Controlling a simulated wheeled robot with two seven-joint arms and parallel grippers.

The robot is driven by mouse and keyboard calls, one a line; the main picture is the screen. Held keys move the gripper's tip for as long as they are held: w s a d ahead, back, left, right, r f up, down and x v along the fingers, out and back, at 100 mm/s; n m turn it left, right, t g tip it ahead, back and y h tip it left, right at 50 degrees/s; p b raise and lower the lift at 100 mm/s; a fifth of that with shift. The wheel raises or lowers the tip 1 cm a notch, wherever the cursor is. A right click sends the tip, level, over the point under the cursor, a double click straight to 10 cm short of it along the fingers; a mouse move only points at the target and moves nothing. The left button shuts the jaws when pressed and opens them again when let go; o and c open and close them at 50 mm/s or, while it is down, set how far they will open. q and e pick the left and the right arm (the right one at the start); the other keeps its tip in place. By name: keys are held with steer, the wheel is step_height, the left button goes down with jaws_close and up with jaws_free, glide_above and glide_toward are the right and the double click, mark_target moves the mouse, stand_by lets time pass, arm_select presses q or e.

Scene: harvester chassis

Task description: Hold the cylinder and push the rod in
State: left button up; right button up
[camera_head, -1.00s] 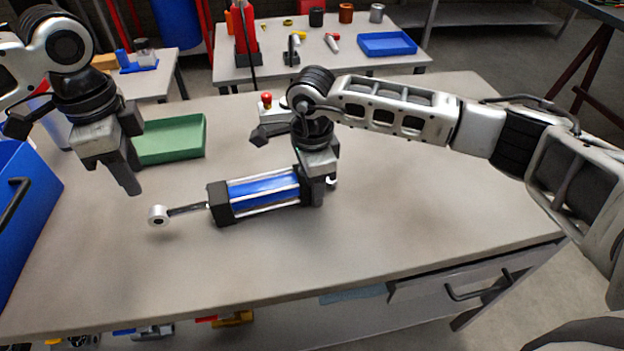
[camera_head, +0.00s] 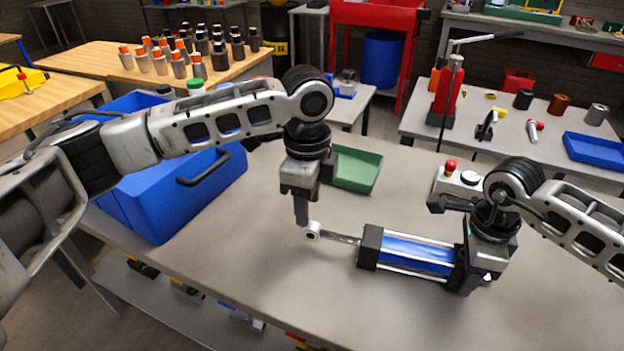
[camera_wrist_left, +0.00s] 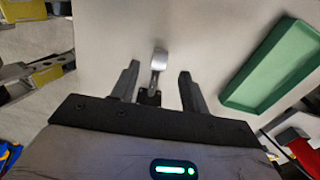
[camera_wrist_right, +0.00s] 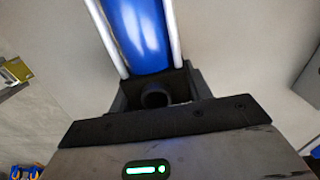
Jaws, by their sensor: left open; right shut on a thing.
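The blue cylinder (camera_head: 418,252) with black end caps lies on the grey bench. Its thin rod (camera_head: 342,238) sticks out to the left and ends in a silver eye (camera_head: 312,231). My right gripper (camera_head: 476,277) is shut on the cylinder's right end cap; the blue barrel (camera_wrist_right: 138,30) runs away from it in the right wrist view. My left gripper (camera_head: 302,220) is open and points down at the rod eye. In the left wrist view the eye (camera_wrist_left: 159,60) lies between the two spread fingers, with clear gaps on both sides.
A green tray (camera_head: 356,168) stands behind the rod. A large blue bin (camera_head: 190,195) stands to the left, under my left arm. A small box with a red button (camera_head: 452,176) sits behind the cylinder. The bench in front of the cylinder is clear.

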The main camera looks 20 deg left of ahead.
mark_target(347, 236)
arm_select(q)
steer(key=shift+f, duration=3.05)
jaws_close()
steer(key=shift+d, duration=2.6)
arm_select(e)
steer(key=shift+a, duration=0.1)
arm_select(q)
steer(key=shift+d, duration=1)
